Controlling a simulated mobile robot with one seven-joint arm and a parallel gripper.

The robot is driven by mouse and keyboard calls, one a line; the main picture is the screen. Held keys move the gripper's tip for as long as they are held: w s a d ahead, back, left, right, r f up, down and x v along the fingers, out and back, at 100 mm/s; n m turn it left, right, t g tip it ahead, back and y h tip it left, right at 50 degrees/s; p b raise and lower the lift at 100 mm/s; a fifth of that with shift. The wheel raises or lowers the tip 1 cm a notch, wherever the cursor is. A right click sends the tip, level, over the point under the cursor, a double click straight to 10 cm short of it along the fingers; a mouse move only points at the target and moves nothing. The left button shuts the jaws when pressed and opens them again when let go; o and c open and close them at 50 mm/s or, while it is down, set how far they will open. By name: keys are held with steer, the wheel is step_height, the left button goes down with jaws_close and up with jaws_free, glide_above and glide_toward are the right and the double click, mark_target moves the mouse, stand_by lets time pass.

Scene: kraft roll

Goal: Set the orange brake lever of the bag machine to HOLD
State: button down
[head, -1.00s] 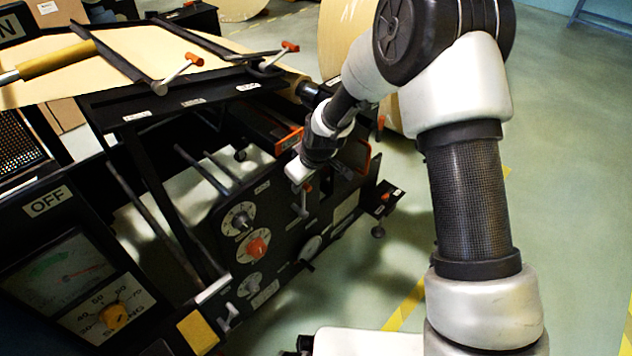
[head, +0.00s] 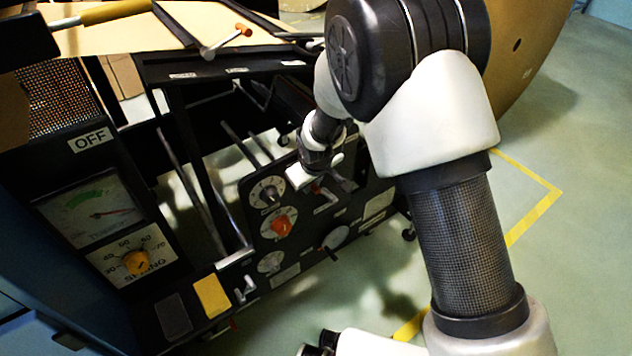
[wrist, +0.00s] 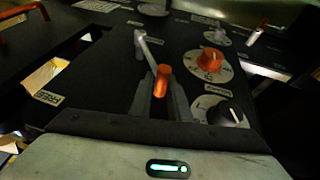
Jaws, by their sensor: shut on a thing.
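The brake lever (wrist: 161,82) has a grey arm and an orange grip. In the wrist view its arm runs from a pivot at upper left down to the grip between my fingers. My gripper (wrist: 160,102) is shut on the orange grip. In the head view my gripper (head: 318,188) is at the dark side panel of the bag machine (head: 345,225), and my wrist partly covers the lever. Small labels are on the panel near the lever, but I cannot read HOLD or the lever's setting.
A red knob (wrist: 210,60) and a black knob (wrist: 224,113) sit on dials close to the right of the lever in the wrist view. An OFF-labelled panel with a gauge (head: 90,208) is at left. Open green floor (head: 575,270) lies at right.

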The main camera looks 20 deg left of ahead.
steer(key=shift+s+d+f, duration=0.2)
steer(key=shift+s+f, duration=0.2)
steer(key=shift+f, duration=0.05)
steer(key=c, duration=1.7)
jaws_free()
steer(key=shift+w+r, duration=0.15)
steer(key=p+v, duration=0.4)
steer(key=v, duration=1.3)
steer(key=shift+s+a+r, duration=0.1)
steer(key=shift+s+r, duration=0.05)
steer(key=shift+s, duration=0.1)
